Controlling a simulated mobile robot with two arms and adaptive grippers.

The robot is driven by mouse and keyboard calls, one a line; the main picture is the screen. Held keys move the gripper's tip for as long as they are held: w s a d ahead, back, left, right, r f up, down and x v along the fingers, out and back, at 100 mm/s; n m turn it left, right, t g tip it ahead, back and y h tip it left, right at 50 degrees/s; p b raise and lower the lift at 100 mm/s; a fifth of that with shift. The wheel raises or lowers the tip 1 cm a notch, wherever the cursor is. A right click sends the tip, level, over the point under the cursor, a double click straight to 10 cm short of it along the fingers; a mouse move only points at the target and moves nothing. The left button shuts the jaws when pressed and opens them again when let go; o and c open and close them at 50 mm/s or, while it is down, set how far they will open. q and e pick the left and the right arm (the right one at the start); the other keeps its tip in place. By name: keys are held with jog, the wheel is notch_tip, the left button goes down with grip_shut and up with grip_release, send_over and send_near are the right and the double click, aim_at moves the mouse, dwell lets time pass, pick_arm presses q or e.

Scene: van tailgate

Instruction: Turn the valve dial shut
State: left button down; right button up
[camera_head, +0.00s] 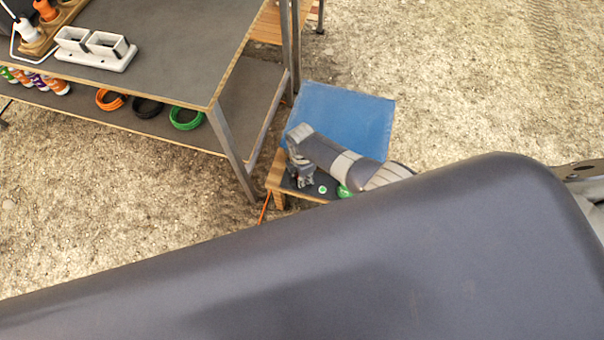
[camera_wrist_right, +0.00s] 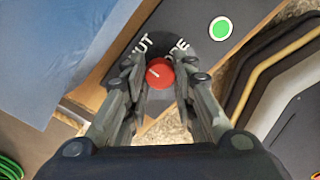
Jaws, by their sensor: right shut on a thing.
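The valve dial is a red round knob (camera_wrist_right: 160,73) with a short white mark on its left part. It sits on a dark plate (camera_wrist_right: 185,28) with white lettering, partly hidden: "UT" on the left and part of "OPEN" on the right. My right gripper (camera_wrist_right: 159,80) is shut on the dial, with one finger at each side of it. In the head view my right gripper (camera_head: 302,180) points down at the small stand (camera_head: 275,182), and it hides the dial there. My left gripper is not in view.
A green dot with a white rim (camera_wrist_right: 221,28) is near the dial. A blue panel (camera_head: 345,110) lies behind my right arm. A grey workbench (camera_head: 180,60) stands to the left, with coiled cables on its lower shelf. A dark surface fills the head view's foreground.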

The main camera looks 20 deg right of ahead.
jog(key=o, duration=1.1)
jog(key=shift+r, duration=0.1)
jog(key=shift+r, duration=5.9)
jog(key=shift+a, duration=0.1)
